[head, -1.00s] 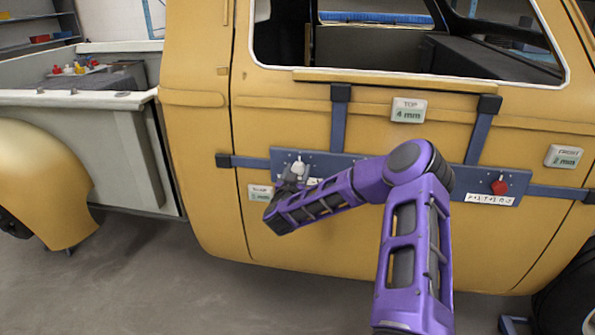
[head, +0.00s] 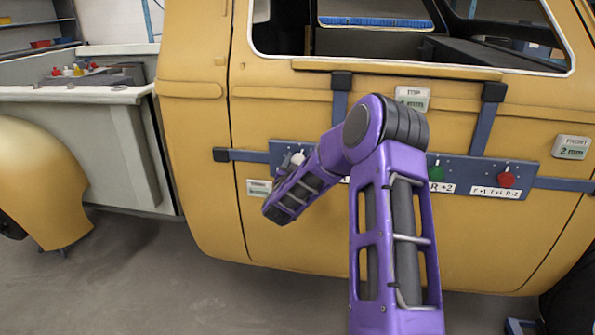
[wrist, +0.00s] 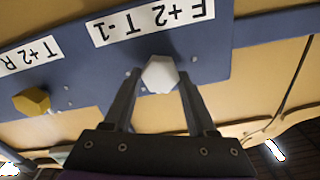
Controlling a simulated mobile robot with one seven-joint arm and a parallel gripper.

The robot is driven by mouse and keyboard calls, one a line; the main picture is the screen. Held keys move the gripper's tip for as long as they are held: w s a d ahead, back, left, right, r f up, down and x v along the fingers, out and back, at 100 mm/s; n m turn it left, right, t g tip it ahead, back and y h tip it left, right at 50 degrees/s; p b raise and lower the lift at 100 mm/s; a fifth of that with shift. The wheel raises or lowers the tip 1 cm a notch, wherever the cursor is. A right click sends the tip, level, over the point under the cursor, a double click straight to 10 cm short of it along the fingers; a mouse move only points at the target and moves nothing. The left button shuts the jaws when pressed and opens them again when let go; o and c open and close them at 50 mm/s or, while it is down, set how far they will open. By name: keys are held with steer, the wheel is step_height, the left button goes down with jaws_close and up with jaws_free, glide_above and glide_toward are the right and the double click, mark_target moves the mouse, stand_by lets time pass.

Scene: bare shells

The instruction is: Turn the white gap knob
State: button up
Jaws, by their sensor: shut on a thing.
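The white knob (wrist: 160,75) sits on a blue-grey panel (wrist: 205,45) fixed across the yellow door. In the wrist view its hexagonal head lies between the fingertips of my gripper (wrist: 158,82), which is shut on it. A label reading "F+2 T-1" is beside it, upside down in that view. In the head view the white knob (head: 298,158) shows at the panel's left end, partly hidden by my purple arm. My gripper is mostly hidden there.
A yellow knob (wrist: 32,101) is beside the white one in the wrist view. The head view shows a green knob (head: 436,173) and a red knob (head: 507,180) farther right. Gauge displays (head: 412,99) and (head: 571,147) sit on the door.

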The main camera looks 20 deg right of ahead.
steer(key=m+b, duration=0.1)
steer(key=m, duration=0.1)
steer(key=shift+f+m+b, duration=0.15)
steer(key=shift+m+b, duration=0.15)
steer(key=shift+b, duration=0.1)
steer(key=shift+s+m, duration=0.1)
steer(key=shift+m, duration=1.1)
steer(key=o, duration=1.3)
steer(key=shift+o, duration=0.2)
steer(key=v, duration=1.7)
steer(key=shift+s+a, duration=0.1)
steer(key=shift+s, duration=0.05)
